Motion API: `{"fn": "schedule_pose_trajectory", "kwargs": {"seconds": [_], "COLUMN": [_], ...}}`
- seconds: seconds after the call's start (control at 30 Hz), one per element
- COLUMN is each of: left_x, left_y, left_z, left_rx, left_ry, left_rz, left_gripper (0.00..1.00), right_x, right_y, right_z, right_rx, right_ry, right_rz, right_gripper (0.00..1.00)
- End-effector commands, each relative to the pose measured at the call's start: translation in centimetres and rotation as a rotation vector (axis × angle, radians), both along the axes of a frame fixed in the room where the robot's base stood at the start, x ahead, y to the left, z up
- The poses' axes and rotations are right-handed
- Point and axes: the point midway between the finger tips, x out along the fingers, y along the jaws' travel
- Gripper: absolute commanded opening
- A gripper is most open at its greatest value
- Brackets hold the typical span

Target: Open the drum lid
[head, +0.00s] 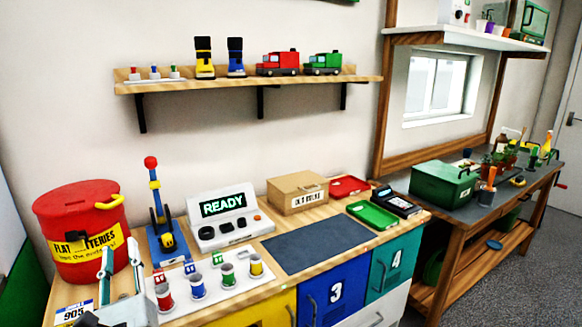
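The red drum (80,262) stands at the left end of the workbench, with a yellow label partly reading "BATTERIES". Its red lid (75,195) is on top and looks closed, with a yellow handle (110,202) at the lid's right side. A black part, perhaps a latch, sits on the drum's front over the label. My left gripper (120,250) is in front of the drum's lower right side, below the handle. Its two pale fingers point up, apart, with nothing between them. It partly hides the drum's lower right side. My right gripper is not in view.
A blue-based lever stand (168,245) with a red knob stands right of the drum. Several coloured spools on a white tray (205,290) stand in front. A READY console (225,218) and a cardboard box (297,193) are farther right. The dark mat (318,243) is clear.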

Motion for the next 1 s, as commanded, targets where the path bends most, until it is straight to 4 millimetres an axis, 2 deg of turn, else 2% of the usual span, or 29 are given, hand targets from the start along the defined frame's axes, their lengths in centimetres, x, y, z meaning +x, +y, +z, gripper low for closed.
{"fn": "schedule_pose_trajectory", "kwargs": {"seconds": [0.03, 0.17, 0.27, 0.3, 0.37, 0.4, 0.53, 0.6, 0.7, 0.73, 0.8, 0.9, 1.0], "left_x": [-0.4, -1.3, -2.5, -3.2, -4.4, -5.3, -9.1, -11.4, -14.7, -15.6, -17.3, -19.0, -19.7], "left_y": [-1.4, -6.2, -10.0, -11.3, -13.0, -13.8, -15.5, -15.7, -15.4, -15.2, -14.8, -14.2, -13.9], "left_z": [-1.4, -6.0, -11.5, -13.8, -17.5, -19.9, -27.9, -31.8, -36.6, -37.7, -39.8, -41.6, -42.4], "left_rx": [0.213, 0.845, 1.351, 1.538, 1.807, 1.978, 2.503, 2.764, 3.078, -3.094, -2.956, -2.825, -2.768], "left_ry": [0.083, 0.285, 0.408, 0.442, 0.478, 0.492, 0.481, 0.438, 0.343, -0.303, -0.209, -0.122, -0.085], "left_rz": [0.025, 0.078, 0.092, 0.091, 0.081, 0.071, 0.02, -0.017, -0.076, 0.09, 0.11, 0.129, 0.134], "left_gripper": [0.26, 0.26, 0.26, 0.26, 0.26, 0.26, 0.26, 0.26, 0.26, 0.26, 0.26, 0.26, 0.26], "right_x": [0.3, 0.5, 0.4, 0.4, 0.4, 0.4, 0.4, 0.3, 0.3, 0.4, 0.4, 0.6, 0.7], "right_y": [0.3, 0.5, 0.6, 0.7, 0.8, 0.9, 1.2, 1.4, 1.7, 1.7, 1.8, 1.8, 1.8], "right_z": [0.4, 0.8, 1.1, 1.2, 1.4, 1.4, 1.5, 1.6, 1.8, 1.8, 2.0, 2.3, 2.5], "right_rx": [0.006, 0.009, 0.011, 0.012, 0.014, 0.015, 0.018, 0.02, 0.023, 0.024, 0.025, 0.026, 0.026], "right_ry": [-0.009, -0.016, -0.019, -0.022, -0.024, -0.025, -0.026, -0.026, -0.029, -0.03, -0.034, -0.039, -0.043], "right_rz": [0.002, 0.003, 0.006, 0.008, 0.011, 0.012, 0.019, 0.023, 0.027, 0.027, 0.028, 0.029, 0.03], "right_gripper": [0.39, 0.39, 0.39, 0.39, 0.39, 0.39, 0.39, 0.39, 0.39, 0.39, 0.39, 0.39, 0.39]}}
